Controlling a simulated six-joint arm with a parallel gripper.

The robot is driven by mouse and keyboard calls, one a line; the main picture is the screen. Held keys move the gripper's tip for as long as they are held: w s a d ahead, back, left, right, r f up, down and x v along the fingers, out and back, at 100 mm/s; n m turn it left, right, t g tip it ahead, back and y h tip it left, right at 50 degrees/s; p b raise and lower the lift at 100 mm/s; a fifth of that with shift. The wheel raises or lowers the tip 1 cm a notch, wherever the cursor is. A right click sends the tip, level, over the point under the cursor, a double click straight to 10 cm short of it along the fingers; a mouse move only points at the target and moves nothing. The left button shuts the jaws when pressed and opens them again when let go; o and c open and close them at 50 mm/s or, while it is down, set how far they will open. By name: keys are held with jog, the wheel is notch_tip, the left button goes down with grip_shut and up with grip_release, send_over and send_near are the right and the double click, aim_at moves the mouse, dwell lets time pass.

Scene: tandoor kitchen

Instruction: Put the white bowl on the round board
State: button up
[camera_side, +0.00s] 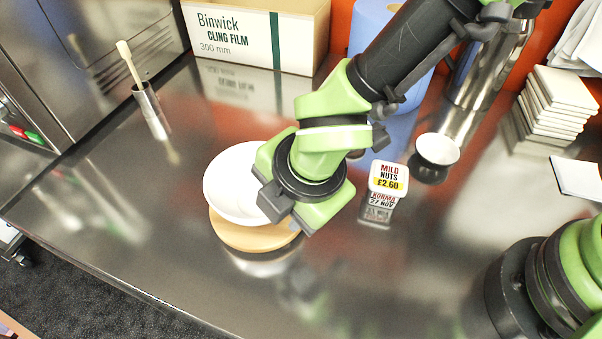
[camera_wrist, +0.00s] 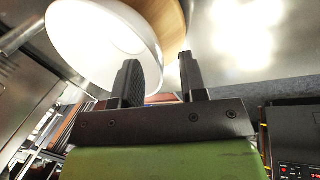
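The white bowl (camera_side: 228,182) is at the round wooden board (camera_side: 250,237), covering its far left part; the board's near edge shows below it. I cannot tell whether the bowl rests flat on the board. My gripper (camera_side: 274,205) is at the bowl's right side, hiding part of it. In the wrist view, the bowl (camera_wrist: 95,38) overlaps the board (camera_wrist: 172,28). The two fingers of my gripper (camera_wrist: 158,70) stand apart, with the bowl's edge between them; a gap shows between that edge and the right finger.
A cling film box (camera_side: 255,35) and blue roll (camera_side: 375,25) stand at the back. A metal pot with a brush (camera_side: 150,108) is at left. The front counter is clear.

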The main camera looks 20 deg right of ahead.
jog(key=v, duration=1)
jog(key=shift+s+d+r, duration=0.1)
jog(key=shift+r, duration=0.05)
jog(key=w+d+r+m+t, duration=0.1)
jog(key=d+r+m, duration=0.95)
jog(key=d, duration=0.35)
jog(key=s+d+r+m+t, duration=0.2)
jog(key=s+d+m, duration=0.6)
jog(key=m, duration=0.7)
jog(key=shift+s+d+r+m+t+y, duration=0.35)
jog(key=shift+s+d+t+y, duration=0.05)
jog(key=shift+d, duration=0.55)
